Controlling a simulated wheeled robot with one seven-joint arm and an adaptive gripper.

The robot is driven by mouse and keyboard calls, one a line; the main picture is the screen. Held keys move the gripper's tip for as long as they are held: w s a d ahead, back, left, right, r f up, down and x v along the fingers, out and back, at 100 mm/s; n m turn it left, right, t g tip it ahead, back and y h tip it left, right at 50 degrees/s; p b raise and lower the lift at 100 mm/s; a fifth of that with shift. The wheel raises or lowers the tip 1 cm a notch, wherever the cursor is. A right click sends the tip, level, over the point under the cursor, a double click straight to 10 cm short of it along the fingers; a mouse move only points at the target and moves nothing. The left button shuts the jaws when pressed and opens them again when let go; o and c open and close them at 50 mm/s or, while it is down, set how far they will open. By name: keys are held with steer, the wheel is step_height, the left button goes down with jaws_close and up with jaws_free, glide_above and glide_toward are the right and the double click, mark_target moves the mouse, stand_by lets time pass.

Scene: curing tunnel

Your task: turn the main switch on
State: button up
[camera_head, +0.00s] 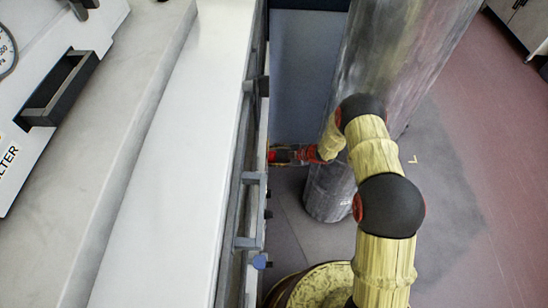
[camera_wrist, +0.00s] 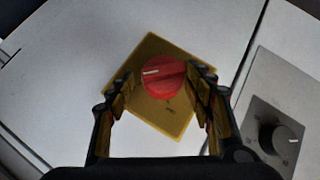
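The main switch is a red round knob (camera_wrist: 163,78) on a yellow square plate (camera_wrist: 150,112), fixed to a light grey panel in the wrist view. A white mark on the knob points to the left of the picture. My gripper (camera_wrist: 164,82) is open, with one finger on each side of the knob. The fingertips look close to the knob, but I cannot tell whether they touch it. In the head view my gripper (camera_head: 290,154) reaches left to the machine's front. The knob itself is hidden there.
Open floor lies right.

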steer(key=shift+o, duration=1.2)
steer(key=shift+f, duration=0.1)
steer(key=shift+s, duration=0.1)
step_height(320, 180, up, 10)
steer(key=shift+s, duration=0.1)
